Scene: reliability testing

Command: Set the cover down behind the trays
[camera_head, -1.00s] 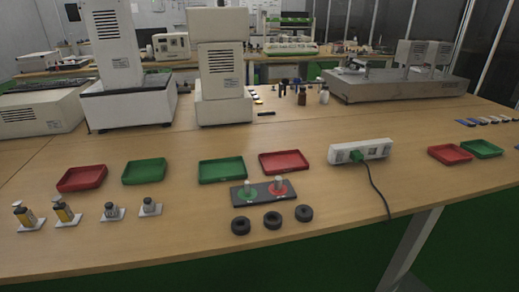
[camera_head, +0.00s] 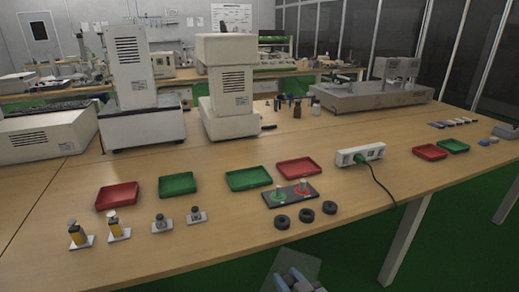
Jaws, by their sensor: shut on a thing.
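My gripper (camera_head: 297,282) shows at the bottom edge, in front of the table and over the green floor. It is shut on a thin, see-through grey-green panel, which looks like the cover (camera_head: 300,257); its lower part is cut off by the frame. The trays lie on the table: a red tray (camera_head: 117,195) and a green tray (camera_head: 178,184) at left, a green tray (camera_head: 249,179) and a red tray (camera_head: 298,170) in the middle, and a smaller-looking red tray (camera_head: 430,152) and green tray (camera_head: 454,146) at right.
A black board with two pegs (camera_head: 291,194) and three black rings (camera_head: 306,215) lie before the middle trays. A power strip (camera_head: 360,154) with a cable is right. White machines (camera_head: 227,90) stand behind; bare table lies between.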

